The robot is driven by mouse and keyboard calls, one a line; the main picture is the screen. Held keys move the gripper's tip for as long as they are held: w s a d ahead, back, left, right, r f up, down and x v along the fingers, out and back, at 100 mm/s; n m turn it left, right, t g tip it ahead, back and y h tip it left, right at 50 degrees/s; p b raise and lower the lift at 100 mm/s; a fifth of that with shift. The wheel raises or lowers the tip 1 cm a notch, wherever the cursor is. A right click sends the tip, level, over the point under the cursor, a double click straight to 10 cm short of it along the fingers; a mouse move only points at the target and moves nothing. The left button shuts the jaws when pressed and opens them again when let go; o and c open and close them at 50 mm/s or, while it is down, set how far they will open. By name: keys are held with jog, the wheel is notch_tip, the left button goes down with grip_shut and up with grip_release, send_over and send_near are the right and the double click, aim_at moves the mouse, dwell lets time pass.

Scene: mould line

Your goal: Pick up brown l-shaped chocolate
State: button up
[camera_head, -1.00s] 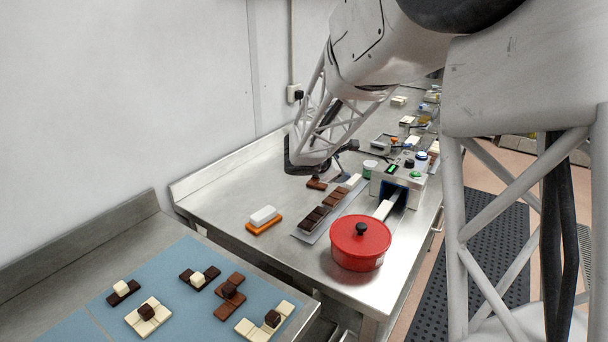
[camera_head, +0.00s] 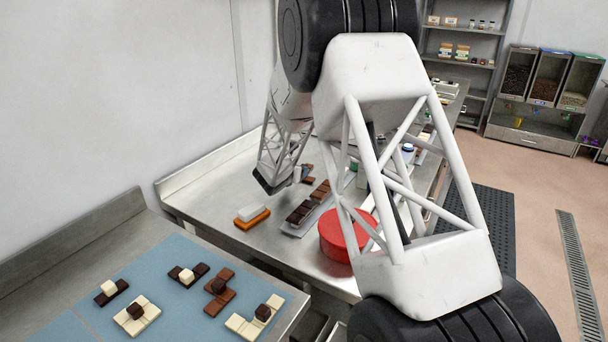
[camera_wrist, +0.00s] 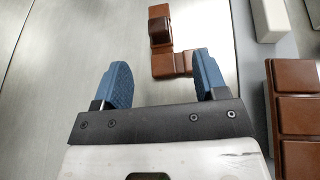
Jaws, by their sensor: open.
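The near foot of the chocolate lies just beyond the fingertips, close to the right one. In the head view, the brown chocolate (camera_head: 308,180) is small and partly blocked near my gripper (camera_head: 300,176), above the far counter.
Beside it on the right lie brown chocolate bars (camera_wrist: 297,110) and a white block (camera_wrist: 268,20). A blue mat (camera_head: 165,258) holds several chocolate sets.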

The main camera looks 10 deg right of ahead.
jog(key=shift+d, duration=0.1)
jog(key=shift+x, duration=1.25)
jog(key=shift+w, duration=0.1)
jog(key=shift+x, duration=2.5)
jog(key=c, duration=1)
jog(key=shift+c, duration=0.2)
